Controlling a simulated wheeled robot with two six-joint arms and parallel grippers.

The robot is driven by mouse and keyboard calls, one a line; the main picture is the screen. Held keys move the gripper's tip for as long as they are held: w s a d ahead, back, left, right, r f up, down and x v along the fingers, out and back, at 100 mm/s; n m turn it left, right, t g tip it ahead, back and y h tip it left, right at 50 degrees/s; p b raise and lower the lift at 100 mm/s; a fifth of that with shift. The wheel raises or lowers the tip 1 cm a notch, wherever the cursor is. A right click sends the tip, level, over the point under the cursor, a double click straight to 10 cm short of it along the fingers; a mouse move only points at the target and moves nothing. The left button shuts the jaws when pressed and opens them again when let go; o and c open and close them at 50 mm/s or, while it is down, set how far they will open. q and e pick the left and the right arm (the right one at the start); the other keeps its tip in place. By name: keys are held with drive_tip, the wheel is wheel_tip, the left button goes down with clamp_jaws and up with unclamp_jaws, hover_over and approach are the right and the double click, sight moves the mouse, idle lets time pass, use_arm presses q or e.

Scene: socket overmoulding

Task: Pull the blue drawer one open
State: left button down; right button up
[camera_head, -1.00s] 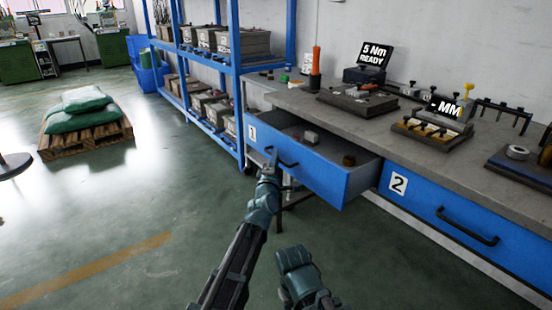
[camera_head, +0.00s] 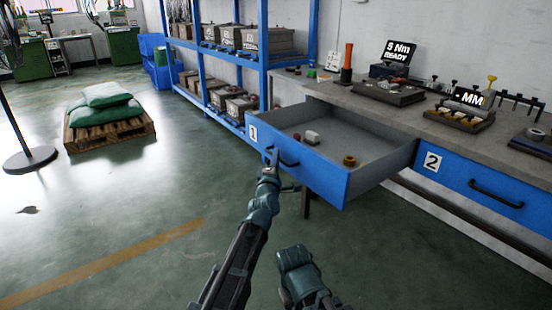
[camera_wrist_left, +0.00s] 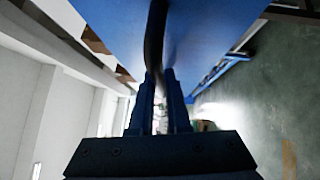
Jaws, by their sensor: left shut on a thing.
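The blue drawer one (camera_head: 318,176), with a "1" label, stands pulled well out from under the grey workbench (camera_head: 398,104). Its grey inside shows a small white and red block and a brown-yellow ring. My left gripper (camera_head: 270,164) is shut on the drawer's black handle (camera_head: 285,160) at its left end. In the left wrist view the handle (camera_wrist_left: 156,45) runs between the two fingers (camera_wrist_left: 160,100), in front of the blue drawer face (camera_wrist_left: 195,30). My right arm (camera_head: 300,275) shows at the bottom; its fingers cannot be made out.
Drawer two (camera_head: 480,190) is shut, to the right. A blue shelf rack (camera_head: 262,75) with grey bins stands left of the bench. A pallet (camera_head: 110,132) with green sacks and a round stand base (camera_head: 30,160) are on the left floor.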

use_arm(q)
drive_tip(key=c, duration=0.9)
unclamp_jaws()
drive_tip(key=shift+s, duration=0.15)
drive_tip(key=b+v, duration=0.1)
drive_tip(key=v, duration=1.2)
drive_tip(key=shift+s+b, duration=0.3)
drive_tip(key=shift+b, duration=0.1)
